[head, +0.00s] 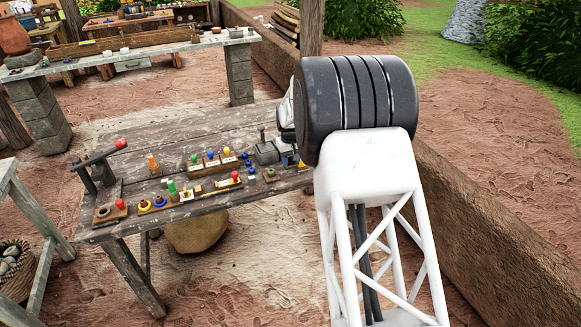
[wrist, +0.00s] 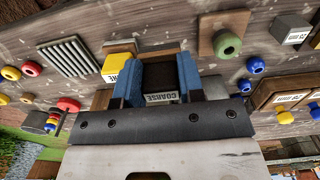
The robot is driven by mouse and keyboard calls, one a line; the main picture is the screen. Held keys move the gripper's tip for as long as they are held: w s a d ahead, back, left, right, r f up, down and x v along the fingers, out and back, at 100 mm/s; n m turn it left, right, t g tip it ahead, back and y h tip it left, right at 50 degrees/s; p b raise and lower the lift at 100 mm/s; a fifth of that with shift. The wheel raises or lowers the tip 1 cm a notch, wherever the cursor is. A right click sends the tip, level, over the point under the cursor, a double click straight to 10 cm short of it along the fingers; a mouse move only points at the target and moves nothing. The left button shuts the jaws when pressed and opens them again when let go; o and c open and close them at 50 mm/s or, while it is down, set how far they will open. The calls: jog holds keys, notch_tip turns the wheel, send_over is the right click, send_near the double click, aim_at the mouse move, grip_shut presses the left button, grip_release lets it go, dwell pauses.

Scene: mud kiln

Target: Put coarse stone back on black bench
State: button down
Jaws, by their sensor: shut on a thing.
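The coarse stone (wrist: 160,78) is a dark block with a pale label reading COARSE. My gripper (wrist: 160,80) is shut on it, with a blue fingertip on each side. A yellow block (wrist: 116,68) with a partly covered label sits close beside the left finger. The weathered dark wooden bench (wrist: 185,28) lies below; it also shows in the head view (head: 165,135). I cannot tell whether the stone touches the surface under it. In the head view my arm hides most of my gripper and the stone at the bench's right end.
A green ring on a wooden square (wrist: 228,42), a ribbed grey plate (wrist: 70,57) and several coloured knobs surround my gripper. Small fixtures line the bench's front, with a black lever (head: 98,157) at left. The bench's back half is mostly clear. A mud wall (head: 480,215) runs along the right.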

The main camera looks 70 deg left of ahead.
aim_at(291, 164)
jog(key=shift+f, duration=1.65)
jog(key=shift+f, duration=0.15)
jog(key=c, duration=1)
grip_release()
notch_tip(291, 164, up, 12)
jog(key=shift+r, duration=0.15)
